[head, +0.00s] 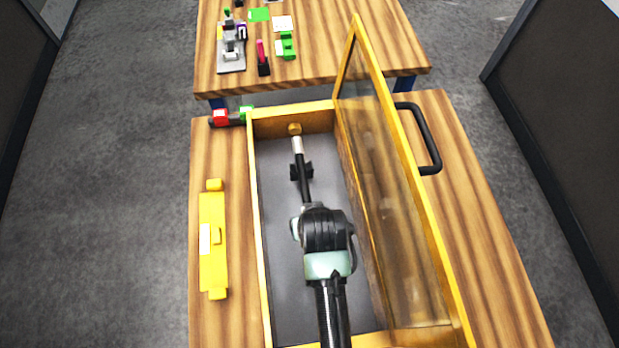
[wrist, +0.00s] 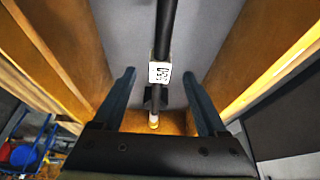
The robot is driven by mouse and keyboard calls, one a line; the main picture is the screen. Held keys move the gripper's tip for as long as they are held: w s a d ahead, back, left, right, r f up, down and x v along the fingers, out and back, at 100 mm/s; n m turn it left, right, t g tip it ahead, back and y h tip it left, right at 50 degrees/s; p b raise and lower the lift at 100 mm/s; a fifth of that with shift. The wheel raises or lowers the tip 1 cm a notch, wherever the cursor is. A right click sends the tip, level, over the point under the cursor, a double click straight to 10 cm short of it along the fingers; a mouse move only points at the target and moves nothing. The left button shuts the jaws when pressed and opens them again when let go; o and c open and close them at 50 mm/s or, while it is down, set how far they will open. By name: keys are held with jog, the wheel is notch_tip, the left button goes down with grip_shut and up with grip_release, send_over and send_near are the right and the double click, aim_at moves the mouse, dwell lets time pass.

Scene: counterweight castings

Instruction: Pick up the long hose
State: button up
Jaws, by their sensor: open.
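The long hose (head: 305,188) is a thin black length lying in the open wooden box, with a pale section and a yellowish tip near the box's far wall. In the wrist view the hose (wrist: 167,25) runs down the middle and carries a white label. My gripper (wrist: 159,74) is open, its two dark blue fingers on either side of the hose in the picture, with gaps on both sides. I cannot tell how far the fingertips are above it. In the head view my arm hides the fingers and the hose's nearer part.
The box (head: 258,200) has yellow rims and a grey floor. Its glazed lid (head: 395,190) stands open on the right, with a black handle (head: 430,140). A yellow part (head: 212,260) lies left of the box. A red and green tool (head: 221,117) lies behind it.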

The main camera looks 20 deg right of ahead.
jog(key=shift+w+p+x, duration=0.2)
jog(key=shift+p+x, duration=0.1)
jog(key=shift+x, duration=0.9)
jog(key=shift+w+p+x, duration=0.2)
jog(key=shift+p+x, duration=0.05)
jog(key=shift+x, duration=1)
jog(key=shift+d+r, duration=0.1)
jog(key=shift+r, duration=0.05)
grip_shut()
jog(key=shift+r, duration=0.15)
